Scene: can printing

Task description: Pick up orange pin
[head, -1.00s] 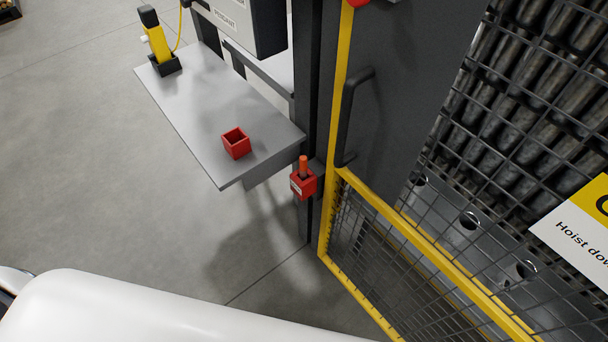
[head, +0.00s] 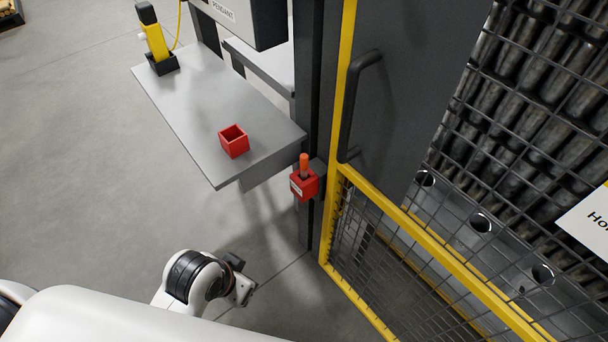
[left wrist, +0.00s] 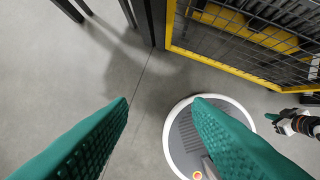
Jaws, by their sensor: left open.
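The orange pin (head: 304,163) stands upright in a small red holder (head: 305,187) on the dark post beside the fence door in the head view. The pin's lower part is hidden inside the holder. In the left wrist view my left gripper (left wrist: 161,101) is open, its two teal fingers apart with only floor and part of my base between them. In the head view a white and black arm section shows below and left of the holder, well apart from the pin; no fingers show there. The pin is not visible in the left wrist view. My right gripper (left wrist: 273,117) shows small at the right edge of that view.
A grey table (head: 190,110) carries an open red box (head: 234,149) near its front corner and a yellow device (head: 156,42) at its far end. A yellow-framed mesh fence (head: 400,215) stands right of the holder. The floor before the table is clear.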

